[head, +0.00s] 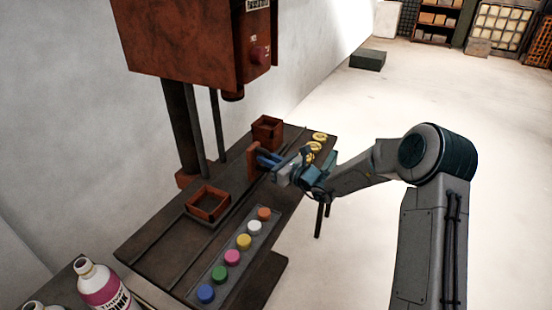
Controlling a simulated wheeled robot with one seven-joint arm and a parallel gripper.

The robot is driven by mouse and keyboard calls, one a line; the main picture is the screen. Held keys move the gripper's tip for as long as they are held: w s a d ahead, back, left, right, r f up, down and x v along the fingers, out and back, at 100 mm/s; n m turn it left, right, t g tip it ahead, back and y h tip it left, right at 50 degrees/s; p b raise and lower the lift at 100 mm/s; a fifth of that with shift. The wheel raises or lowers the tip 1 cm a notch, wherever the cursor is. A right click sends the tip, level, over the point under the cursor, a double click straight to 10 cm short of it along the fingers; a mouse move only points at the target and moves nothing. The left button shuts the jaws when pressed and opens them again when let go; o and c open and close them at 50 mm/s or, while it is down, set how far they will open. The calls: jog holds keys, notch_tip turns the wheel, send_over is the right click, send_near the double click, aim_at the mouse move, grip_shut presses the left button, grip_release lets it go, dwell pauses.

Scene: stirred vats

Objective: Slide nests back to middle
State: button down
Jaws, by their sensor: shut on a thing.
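Two open square red-brown nests stand on the dark bench with rails (165,252). The near nest (208,203) sits left of the bench's middle. The far nest (267,130) stands near the bench's back end. My gripper (262,158) is between the two nests, reaching in from the right. It is shut on an upright red-brown piece (253,160). Whether this piece is joined to a nest or the rails is hard to tell. The fingertips are small and partly hidden.
A strip of several coloured knobs (243,242) runs along the bench's near right side. Yellow rings (318,140) lie at the far right edge. A rusty machine head (195,40) hangs above. A pink-labelled bottle (100,287) stands front left. Open floor lies right.

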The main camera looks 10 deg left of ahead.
jog(key=shift+s+a, duration=0.25)
jog(key=shift+s, duration=0.35)
jog(key=c, duration=1.4)
grip_release()
jog(key=shift+w, duration=0.1)
jog(key=shift+c, duration=0.2)
jog(key=shift+d, duration=0.15)
jog(key=b+v, duration=0.1)
jog(key=v, duration=1.2)
jog(key=shift+s+d, duration=0.25)
